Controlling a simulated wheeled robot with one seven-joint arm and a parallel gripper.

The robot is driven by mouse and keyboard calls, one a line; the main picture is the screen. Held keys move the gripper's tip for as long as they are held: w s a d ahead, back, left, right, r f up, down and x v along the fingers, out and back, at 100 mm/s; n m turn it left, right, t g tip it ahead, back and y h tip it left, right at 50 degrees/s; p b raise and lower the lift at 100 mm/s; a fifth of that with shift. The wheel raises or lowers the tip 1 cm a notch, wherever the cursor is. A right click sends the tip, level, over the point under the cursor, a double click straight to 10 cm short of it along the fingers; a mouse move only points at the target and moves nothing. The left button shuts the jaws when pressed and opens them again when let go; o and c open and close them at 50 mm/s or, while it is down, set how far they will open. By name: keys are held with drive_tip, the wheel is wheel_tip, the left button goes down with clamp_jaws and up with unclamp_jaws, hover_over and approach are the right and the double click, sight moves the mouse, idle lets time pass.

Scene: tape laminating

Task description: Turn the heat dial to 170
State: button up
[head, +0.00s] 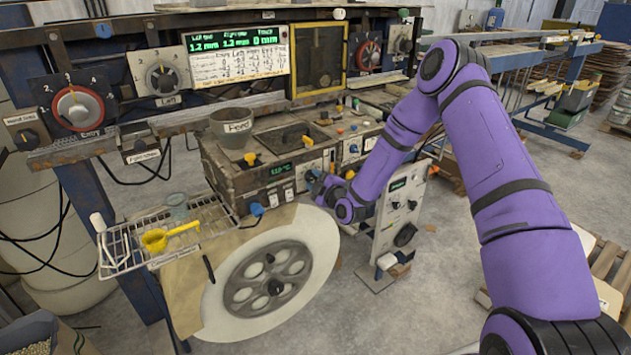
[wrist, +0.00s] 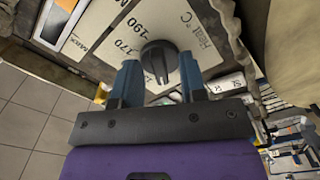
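The heat dial (wrist: 159,57) is a black knob on a pale plate (wrist: 108,22) printed "Heat °C", with 170 and 190 legible on its left side in the wrist view. I cannot tell clearly which number the dial points to. My gripper (wrist: 160,76) has its two blue-grey fingers apart, one on each side of the dial. Whether they touch it is unclear. In the head view my gripper (head: 318,187) is at the right front of the machine's control box, and the dial there is hidden behind it.
A small green display (head: 281,168) sits on the box left of my gripper. A large grey wheel (head: 267,280) is below. A wire rack (head: 125,243) with a yellow scoop (head: 170,236) stands at left. A white switch panel (head: 402,205) is just right of my gripper.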

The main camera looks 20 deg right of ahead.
drive_tip(key=shift+c, duration=0.5)
clamp_jaws()
drive_tip(key=shift+m, duration=0.3)
drive_tip(key=m, duration=0.4)
drive_tip(key=shift+m, duration=0.3)
drive_tip(key=m, duration=0.5)
drive_tip(key=shift+m, duration=0.3)
drive_tip(key=m, duration=0.6)
drive_tip(key=shift+f, duration=0.1)
drive_tip(key=m, duration=0.6)
drive_tip(key=shift+m, duration=0.4)
